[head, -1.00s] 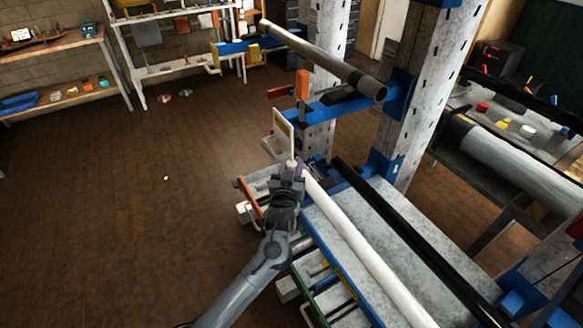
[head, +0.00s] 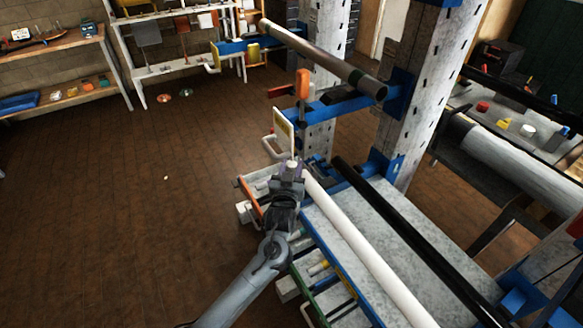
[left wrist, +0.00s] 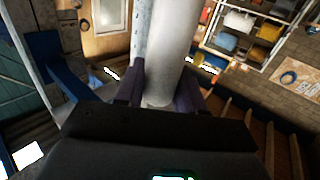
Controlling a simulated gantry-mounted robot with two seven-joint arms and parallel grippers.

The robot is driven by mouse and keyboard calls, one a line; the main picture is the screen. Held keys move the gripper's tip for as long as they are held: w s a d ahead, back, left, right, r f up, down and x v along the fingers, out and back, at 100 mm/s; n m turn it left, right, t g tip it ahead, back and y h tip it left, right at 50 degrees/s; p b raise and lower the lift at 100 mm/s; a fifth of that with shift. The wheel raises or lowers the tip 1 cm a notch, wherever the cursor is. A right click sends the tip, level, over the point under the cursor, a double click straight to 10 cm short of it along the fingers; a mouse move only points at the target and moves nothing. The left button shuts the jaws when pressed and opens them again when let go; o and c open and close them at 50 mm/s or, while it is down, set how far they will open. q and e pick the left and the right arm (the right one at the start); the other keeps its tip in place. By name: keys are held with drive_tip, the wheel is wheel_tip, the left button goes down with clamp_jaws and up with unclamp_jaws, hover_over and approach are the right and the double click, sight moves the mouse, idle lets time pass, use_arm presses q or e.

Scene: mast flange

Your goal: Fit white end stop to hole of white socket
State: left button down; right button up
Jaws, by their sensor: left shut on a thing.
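A long white tube (head: 360,245) lies on the bed just right of the gripper. I cannot single out the white socket or its hole. My right gripper is not in view.
A black bar (head: 400,225) lies beside the white tube. A grey pipe (head: 325,58) rests higher on blue brackets. A thin upright plate (head: 283,133) stands just beyond the gripper. Rack posts (head: 425,90) rise to the right. The floor (head: 130,220) at left is mostly clear.

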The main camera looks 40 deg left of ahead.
use_arm(q)
drive_tip(key=shift+p, duration=0.4)
idle(0.6)
idle(0.7)
drive_tip(key=shift+p, duration=0.35)
drive_tip(key=shift+f, duration=0.2)
idle(0.3)
drive_tip(key=shift+f+b, duration=0.65)
drive_tip(key=shift+f, duration=0.25)
drive_tip(key=shift+f+b, duration=0.6)
drive_tip(key=shift+f, duration=0.45)
drive_tip(key=shift+f+b, duration=0.45)
drive_tip(key=shift+f, duration=0.35)
drive_tip(key=c, duration=0.6)
unclamp_jaws()
